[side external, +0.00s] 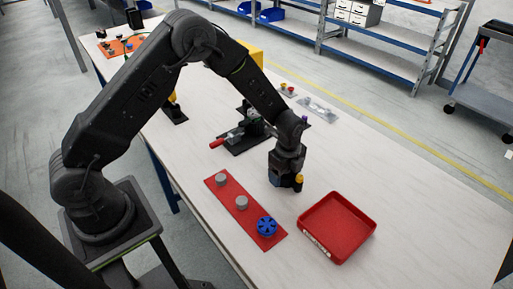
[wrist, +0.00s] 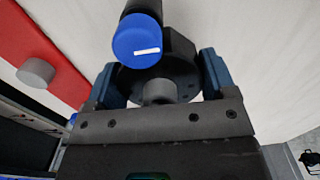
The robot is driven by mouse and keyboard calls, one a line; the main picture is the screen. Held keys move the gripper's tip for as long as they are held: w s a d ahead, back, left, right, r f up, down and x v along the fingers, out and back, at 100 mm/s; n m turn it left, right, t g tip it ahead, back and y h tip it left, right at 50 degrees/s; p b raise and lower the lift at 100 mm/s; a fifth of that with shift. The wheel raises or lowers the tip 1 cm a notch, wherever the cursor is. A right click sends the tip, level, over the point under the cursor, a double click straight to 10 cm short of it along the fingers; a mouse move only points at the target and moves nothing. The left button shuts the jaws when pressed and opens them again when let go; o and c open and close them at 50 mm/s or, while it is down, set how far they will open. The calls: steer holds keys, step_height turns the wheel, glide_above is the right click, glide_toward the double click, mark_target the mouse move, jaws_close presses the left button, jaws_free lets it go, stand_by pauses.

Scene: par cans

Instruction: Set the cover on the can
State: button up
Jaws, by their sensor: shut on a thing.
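My gripper (side external: 284,182) is above the table, between the red mat (side external: 219,188) and the red tray. In the wrist view its blue fingers (wrist: 158,82) are shut on a dark round piece (wrist: 185,78) with a grey stub in its middle. A black tube with a blue end cap (wrist: 137,40) sits at this piece. Two grey cylinders (side external: 221,179) (side external: 241,202) and a blue spoked round piece (side external: 267,226) stand on the mat. I cannot tell for sure which is the can or the cover.
The red tray (side external: 309,236) right of the mat looks empty. A dark fixture with a red handle (side external: 217,143) stands behind the mat. Small parts (side external: 288,90) and a clear bag (side external: 317,108) lie farther back. The right of the table is clear.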

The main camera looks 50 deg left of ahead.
steer(key=shift+r, duration=2.2)
steer(key=w+a+r+n, duration=0.3)
steer(key=w+a+n, duration=0.2)
steer(key=a+n, duration=0.4)
step_height(320, 180, up, 5)
steer(key=n, duration=0.9)
glide_above(254, 111)
steer(key=shift+d+f, duration=0.2)
steer(key=shift+a, duration=0.2)
steer(key=shift+f, duration=3.3)
steer(key=shift+f, duration=0.15)
